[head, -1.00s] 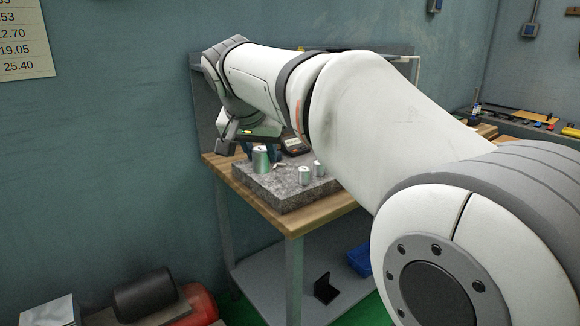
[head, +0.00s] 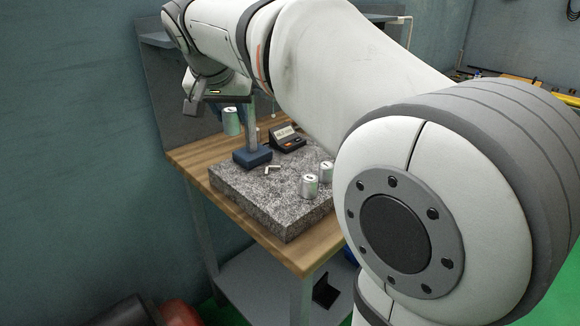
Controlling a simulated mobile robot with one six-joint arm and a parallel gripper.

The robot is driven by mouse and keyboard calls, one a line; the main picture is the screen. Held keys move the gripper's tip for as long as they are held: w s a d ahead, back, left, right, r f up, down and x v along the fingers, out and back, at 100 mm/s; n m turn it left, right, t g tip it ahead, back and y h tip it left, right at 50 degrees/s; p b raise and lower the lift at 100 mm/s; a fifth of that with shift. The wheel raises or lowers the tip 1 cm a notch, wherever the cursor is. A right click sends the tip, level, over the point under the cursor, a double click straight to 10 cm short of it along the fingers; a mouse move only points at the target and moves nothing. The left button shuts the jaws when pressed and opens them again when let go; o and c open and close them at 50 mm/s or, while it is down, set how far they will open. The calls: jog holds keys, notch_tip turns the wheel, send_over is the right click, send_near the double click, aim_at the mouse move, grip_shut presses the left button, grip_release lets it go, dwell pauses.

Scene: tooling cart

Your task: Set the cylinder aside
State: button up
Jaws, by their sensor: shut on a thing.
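A pale green metal cylinder (head: 231,122) with a light top hangs upright in the air, clear of the granite plate (head: 255,211). My gripper (head: 229,106) is directly above it and shut on it. The fingertips are small and hard to make out where they meet the cylinder. Two shorter silvery-green cylinders stand on the right part of the plate, a nearer one (head: 310,187) and a farther one (head: 327,171).
A grey post on a blue base (head: 252,157) stands at the plate's back, right of the held cylinder. A dark readout box (head: 288,138) sits behind it. Small metal pieces (head: 272,169) lie on the plate. Bare wooden bench top (head: 196,157) shows at the left.

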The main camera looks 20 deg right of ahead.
jog(key=shift+s+a, duration=0.1)
jog(key=shift+n, duration=0.5)
jog(key=d+f, duration=0.1)
jog(key=f, duration=0.2)
jog(key=w+d+f, duration=0.1)
jog(key=f, duration=0.3)
jog(key=d+f, duration=0.2)
jog(key=f, duration=0.1)
jog(key=shift+w+f+p, duration=0.15)
jog(key=shift+f+p, duration=0.1)
jog(key=shift+p, duration=0.1)
jog(key=shift+f+b, duration=0.3)
jog(key=shift+f, duration=1.75)
jog(key=shift+f, duration=0.2)
jog(key=o, duration=1)
